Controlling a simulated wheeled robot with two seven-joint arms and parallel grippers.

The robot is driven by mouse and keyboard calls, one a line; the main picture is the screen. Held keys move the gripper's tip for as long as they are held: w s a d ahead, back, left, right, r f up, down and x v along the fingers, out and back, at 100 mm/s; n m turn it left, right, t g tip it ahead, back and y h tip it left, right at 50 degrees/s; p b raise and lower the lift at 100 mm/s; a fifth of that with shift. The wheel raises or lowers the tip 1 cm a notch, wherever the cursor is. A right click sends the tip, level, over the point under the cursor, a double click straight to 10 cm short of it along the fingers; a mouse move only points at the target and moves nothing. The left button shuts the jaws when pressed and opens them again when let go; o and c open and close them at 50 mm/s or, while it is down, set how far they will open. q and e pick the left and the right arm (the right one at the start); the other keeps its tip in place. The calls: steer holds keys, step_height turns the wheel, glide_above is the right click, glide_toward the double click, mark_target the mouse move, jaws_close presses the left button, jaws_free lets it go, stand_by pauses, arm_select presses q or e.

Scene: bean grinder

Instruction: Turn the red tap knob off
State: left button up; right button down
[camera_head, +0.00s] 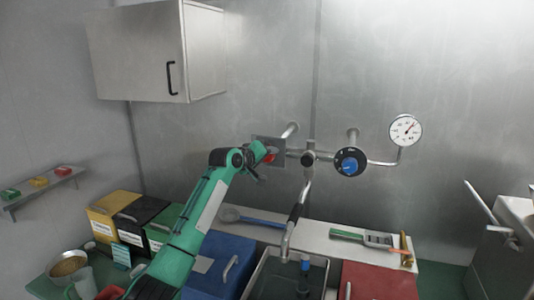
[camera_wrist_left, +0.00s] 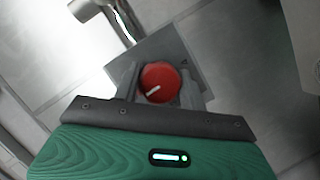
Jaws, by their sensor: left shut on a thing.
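The red tap knob (camera_head: 269,157) sits on a grey square plate on the back wall. It also shows in the left wrist view (camera_wrist_left: 160,82), round, with a white pointer line that slants down to the left. My left gripper (camera_head: 262,160) is at the knob, its fingers on either side of it and shut on it. The left wrist view shows the two dark fingers flanking the knob. The faucet spout (camera_head: 297,212) hangs over the sink (camera_head: 262,277). My right gripper is not in view.
A blue dial knob (camera_head: 349,167) and a pressure gauge (camera_head: 405,130) are on the pipes to the right. A wall cabinet (camera_head: 150,55) hangs upper left. Brushes lie on the ledge (camera_head: 318,232) below. Colored bins (camera_head: 115,210) stand at lower left.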

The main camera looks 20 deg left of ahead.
arm_select(q)
steer(key=shift+m, duration=0.4)
stand_by(0.3)
steer(key=o, duration=1)
steer(key=shift+w, duration=0.1)
steer(key=shift+r+b+v, duration=0.1)
steer(key=shift+b+v, duration=0.95)
steer(key=shift+v, duration=2.4)
steer(key=shift+r+b+v, duration=0.15)
steer(key=shift+b+v, duration=0.9)
steer(key=shift+v, duration=2.45)
steer(key=shift+d, duration=0.1)
